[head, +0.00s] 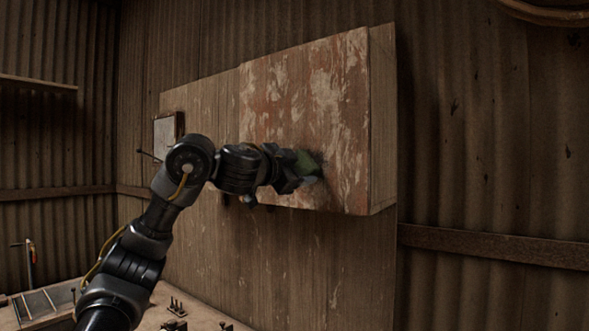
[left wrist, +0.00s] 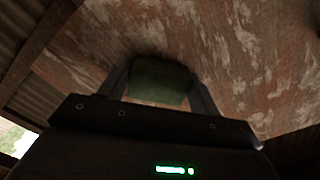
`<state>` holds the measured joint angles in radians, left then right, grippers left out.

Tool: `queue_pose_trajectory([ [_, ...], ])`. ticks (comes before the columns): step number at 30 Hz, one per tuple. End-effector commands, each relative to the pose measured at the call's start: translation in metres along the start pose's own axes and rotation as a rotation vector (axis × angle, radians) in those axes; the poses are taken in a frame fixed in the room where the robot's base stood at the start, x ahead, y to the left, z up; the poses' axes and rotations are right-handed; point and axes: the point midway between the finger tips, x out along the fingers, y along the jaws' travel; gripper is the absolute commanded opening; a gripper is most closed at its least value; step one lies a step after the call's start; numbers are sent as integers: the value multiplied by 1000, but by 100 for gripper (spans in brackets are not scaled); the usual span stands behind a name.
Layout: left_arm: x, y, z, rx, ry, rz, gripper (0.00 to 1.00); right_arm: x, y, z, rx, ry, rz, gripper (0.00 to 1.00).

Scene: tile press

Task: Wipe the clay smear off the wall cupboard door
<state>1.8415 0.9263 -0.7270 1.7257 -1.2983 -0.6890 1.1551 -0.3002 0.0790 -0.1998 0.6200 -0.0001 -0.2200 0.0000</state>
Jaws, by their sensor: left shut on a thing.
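The wall cupboard door (head: 290,95) is worn wood with peeling reddish and pale paint. It also fills much of the left wrist view (left wrist: 235,50). My left gripper (head: 298,170) is at the lower right part of the door, shut on a dark green sponge-like pad (head: 307,163). The pad also shows between the fingers in the left wrist view (left wrist: 160,82). It appears to be against the door. A dark smear (head: 318,158) shows just around the pad's right edge; the rest of it is hidden behind the pad and gripper. My right gripper is not in view.
The cupboard's side panel (head: 382,120) juts out from a plank wall panel (head: 330,255). A workbench (head: 205,318) with small dark metal parts (head: 176,308) lies below. A small framed board (head: 166,130) hangs left of the cupboard. The space right of the cupboard is clear.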

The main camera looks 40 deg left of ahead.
Motion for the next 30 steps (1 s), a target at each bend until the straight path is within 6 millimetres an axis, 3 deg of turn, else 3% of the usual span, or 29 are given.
queue_pose_trajectory([
  [9, 2, 20, -21, 1, 2, 1, 45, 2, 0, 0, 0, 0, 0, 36],
  [17, 2, 24, -25, 0, 1, 1, 45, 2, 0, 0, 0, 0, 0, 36],
  [30, 3, 49, -50, 0, 2, 2, 45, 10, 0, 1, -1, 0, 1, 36],
])
